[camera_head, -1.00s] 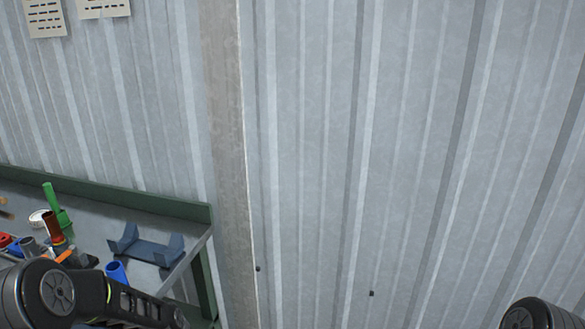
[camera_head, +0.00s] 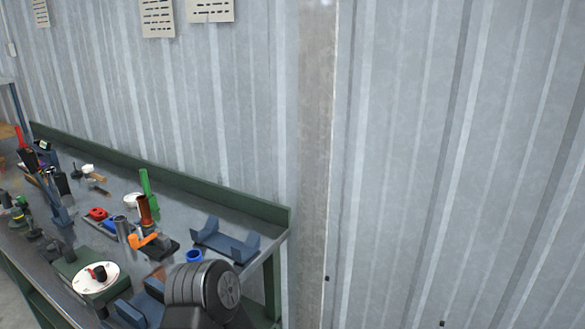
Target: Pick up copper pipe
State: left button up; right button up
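A copper-coloured pipe (camera_head: 144,209) stands upright on the workbench, just left of the blue-grey cradle and behind an orange clamp-like part (camera_head: 143,240). A dark rounded link of my own arm covers the bench's front right part. Neither gripper's fingers show in the head view, so I cannot see what they hold.
The green-edged metal workbench (camera_head: 262,208) runs along the left. It bears a blue-grey cradle (camera_head: 225,243), a green upright piece (camera_head: 146,184), a grey cylinder (camera_head: 122,229), a blue ring (camera_head: 194,256), a white disc (camera_head: 96,278) and several tools. A corrugated wall stands behind.

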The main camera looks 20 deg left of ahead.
aim_at(144, 211)
jog(key=u, duration=1.65)
jog(key=z, duration=0.6)
jog(key=j+z, duration=0.3)
jog(key=z, duration=0.15)
jog(key=j+z, duration=0.25)
jog(key=z, duration=0.15)
jog(key=k+j+z, duration=0.1)
jog(key=j+z, duration=0.15)
jog(key=z, duration=0.2)
jog(key=k+j+z, duration=0.1)
jog(key=j+z, duration=0.15)
jog(key=z, duration=0.15)
jog(key=k+j+z, duration=0.1)
jog(key=k+j, duration=0.25)
jog(key=j, duration=0.15)
jog(key=k+j+z, duration=0.15)
jog(key=k+j, duration=0.25)
